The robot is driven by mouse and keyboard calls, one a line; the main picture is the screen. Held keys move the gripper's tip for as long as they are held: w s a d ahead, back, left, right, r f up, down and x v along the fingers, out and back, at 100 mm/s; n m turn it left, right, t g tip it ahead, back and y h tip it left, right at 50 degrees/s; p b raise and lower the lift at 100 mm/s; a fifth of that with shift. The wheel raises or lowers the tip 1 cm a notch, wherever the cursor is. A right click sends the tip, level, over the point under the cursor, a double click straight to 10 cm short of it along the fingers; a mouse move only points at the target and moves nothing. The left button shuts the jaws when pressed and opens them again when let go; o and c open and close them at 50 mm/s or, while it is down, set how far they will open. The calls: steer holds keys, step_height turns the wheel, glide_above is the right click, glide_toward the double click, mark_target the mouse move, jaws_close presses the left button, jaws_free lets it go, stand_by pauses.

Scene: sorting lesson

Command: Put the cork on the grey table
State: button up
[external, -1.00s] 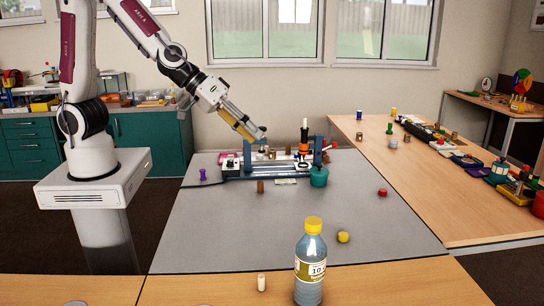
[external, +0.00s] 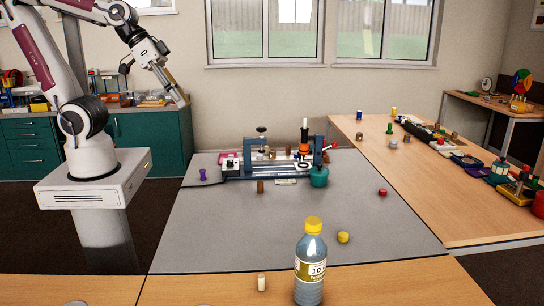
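A small brown cylinder (external: 260,186), which looks like the cork, stands upright on the grey table (external: 300,225), just in front of the blue-framed apparatus. A paler, cream cylinder (external: 261,282) stands on the wooden surface at the front; I cannot tell for sure which of these is cork. My gripper (external: 184,101) is up in the air at the left, behind the grey table's left side and far from both. Its fingers point down to the right. They are too small in view to tell whether they are open or hold anything.
A blue-framed apparatus (external: 235,176) spans the back of the grey table, with a teal pot (external: 319,176) at its right. A purple piece (external: 203,175), red piece (external: 382,192) and yellow piece (external: 343,237) lie around. A bottle (external: 310,265) stands in front. The table's middle is clear.

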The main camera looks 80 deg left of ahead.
steer(key=s+a+g+y, duration=0.1)
steer(key=s+a+y, duration=0.1)
steer(key=s+a, duration=0.3)
steer(key=s, duration=0.3)
steer(key=shift+s+a+m, duration=0.3)
steer(key=shift+s, duration=0.05)
